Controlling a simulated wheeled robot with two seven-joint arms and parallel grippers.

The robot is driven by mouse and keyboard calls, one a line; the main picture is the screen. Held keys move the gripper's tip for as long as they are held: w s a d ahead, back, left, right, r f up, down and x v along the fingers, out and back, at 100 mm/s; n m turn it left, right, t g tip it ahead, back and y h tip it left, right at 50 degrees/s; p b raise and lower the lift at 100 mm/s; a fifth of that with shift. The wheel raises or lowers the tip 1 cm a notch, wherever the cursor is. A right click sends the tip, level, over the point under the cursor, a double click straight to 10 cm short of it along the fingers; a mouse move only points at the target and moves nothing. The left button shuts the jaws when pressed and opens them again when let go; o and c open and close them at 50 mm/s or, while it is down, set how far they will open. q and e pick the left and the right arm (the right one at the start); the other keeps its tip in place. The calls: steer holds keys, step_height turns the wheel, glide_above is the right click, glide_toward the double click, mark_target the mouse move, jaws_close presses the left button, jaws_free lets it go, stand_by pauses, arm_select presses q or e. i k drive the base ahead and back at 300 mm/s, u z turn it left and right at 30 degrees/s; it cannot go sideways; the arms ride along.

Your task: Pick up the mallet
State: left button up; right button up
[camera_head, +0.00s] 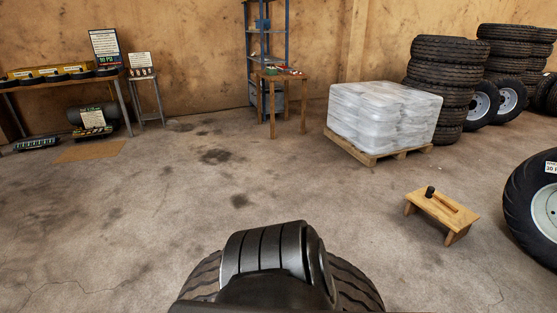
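The mallet (430,192) lies on a low wooden stool (462,219) at the right of the head view. It has a black head, and its wooden handle appears to run to the right across the stool top. The handle's colour is close to the wood, so its outline is hard to tell. Neither my left nor my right gripper is in view.
A big tyre with a pale rim (542,205) stands right of the stool. Behind are a wrapped pallet load (382,115), tyre stacks (440,80), a small wooden table (281,75) and a workbench (60,82) at left. The middle floor is clear.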

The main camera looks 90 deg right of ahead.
mark_target(429, 194)
steer(key=z, duration=0.05)
steer(key=i, duration=2.65)
steer(key=z, duration=2.65)
steer(key=i, duration=3.1)
steer(key=z, duration=2.75)
steer(key=i, duration=0.4)
steer(key=z, duration=0.1)
